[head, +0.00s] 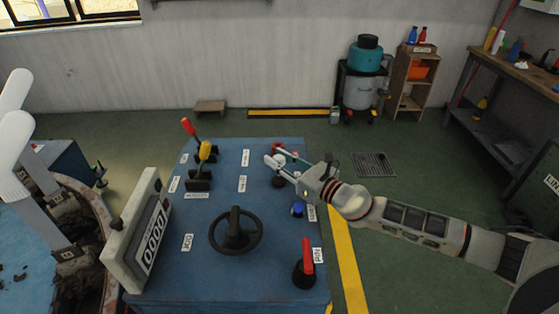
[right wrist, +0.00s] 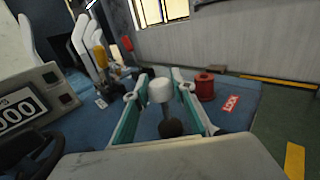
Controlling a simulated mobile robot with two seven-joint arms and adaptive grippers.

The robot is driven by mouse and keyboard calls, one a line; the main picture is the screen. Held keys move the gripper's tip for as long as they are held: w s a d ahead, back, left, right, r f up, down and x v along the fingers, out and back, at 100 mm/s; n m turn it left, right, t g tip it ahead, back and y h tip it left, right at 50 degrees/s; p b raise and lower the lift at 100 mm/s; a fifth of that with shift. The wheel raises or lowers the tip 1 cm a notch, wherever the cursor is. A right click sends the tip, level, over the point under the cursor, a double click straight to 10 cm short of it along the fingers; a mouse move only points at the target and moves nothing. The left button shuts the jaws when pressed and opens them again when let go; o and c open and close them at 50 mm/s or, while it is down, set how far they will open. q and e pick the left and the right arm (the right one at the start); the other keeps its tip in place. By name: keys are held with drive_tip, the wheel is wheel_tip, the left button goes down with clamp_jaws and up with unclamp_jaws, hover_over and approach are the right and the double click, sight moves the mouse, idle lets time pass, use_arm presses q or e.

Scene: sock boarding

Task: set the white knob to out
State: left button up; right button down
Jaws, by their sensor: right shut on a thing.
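The white knob (right wrist: 160,91) is a rounded cap on a stem above a dark round base, seen best in the right wrist view. My right gripper (head: 277,166) reaches in from the right over the far right part of the blue console (head: 208,252). Its two fingers stand on either side of the white knob and are shut on it. In the head view the fingers largely cover the knob, and its dark base shows below them. The labels by the knob are too small or hidden to read. My left gripper is not in view.
A red knob (right wrist: 205,87) with a red label stands close to the right finger. A blue button (head: 298,210), a red-handled lever (head: 306,262), a black handwheel (head: 236,232), yellow and red levers (head: 204,152) and a counter box (head: 140,235) share the console.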

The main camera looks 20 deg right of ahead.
drive_tip(key=c, duration=1.6)
unclamp_jaws()
drive_tip(key=shift+r, duration=0.45)
drive_tip(key=shift+c, duration=0.2)
drive_tip(key=shift+f, duration=0.2)
drive_tip(key=v, duration=1.2)
drive_tip(key=shift+r, duration=0.1)
